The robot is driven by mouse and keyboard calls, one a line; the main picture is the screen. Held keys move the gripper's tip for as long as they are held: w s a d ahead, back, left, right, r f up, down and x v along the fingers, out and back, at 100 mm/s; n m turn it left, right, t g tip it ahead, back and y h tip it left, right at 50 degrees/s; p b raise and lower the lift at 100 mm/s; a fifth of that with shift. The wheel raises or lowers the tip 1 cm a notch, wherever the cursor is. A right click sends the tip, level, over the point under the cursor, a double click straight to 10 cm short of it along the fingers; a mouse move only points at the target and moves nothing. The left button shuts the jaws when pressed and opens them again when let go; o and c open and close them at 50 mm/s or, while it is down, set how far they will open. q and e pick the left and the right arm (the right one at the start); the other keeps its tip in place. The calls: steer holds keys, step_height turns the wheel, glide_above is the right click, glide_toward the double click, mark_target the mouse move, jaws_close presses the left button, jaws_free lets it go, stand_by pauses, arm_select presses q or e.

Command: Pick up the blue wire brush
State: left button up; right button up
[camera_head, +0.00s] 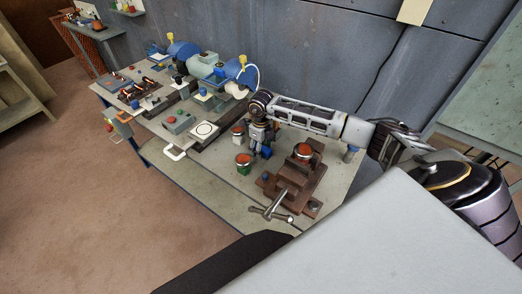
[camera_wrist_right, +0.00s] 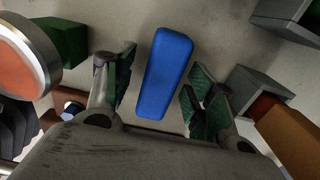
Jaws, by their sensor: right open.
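The blue wire brush shows in the right wrist view as a long blue block (camera_wrist_right: 163,72) on the grey tabletop. No bristles show from above. It lies between the two green-padded fingers of my right gripper (camera_wrist_right: 160,78), with a gap on each side. The fingers are apart and hold nothing. In the head view my right gripper (camera_head: 259,145) points down over the workbench, beside a small blue patch (camera_head: 265,153) that is probably the brush, mostly hidden by the fingers. My left gripper is not in view.
A brown vise (camera_head: 291,188) with an orange-topped piece stands right of the gripper. An orange-topped green part (camera_head: 244,163) is close on the left. In the wrist view, a round orange-faced part (camera_wrist_right: 15,55) and grey blocks (camera_wrist_right: 255,88) flank the fingers. Blue-grey machines (camera_head: 205,65) stand farther left.

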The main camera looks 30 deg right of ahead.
steer(key=shift+c, duration=0.2)
steer(key=c, duration=1.1)
steer(key=shift+r, duration=0.15)
step_height(320, 180, up, 10)
steer(key=shift+f+b, duration=0.15)
steer(key=shift+b, duration=0.75)
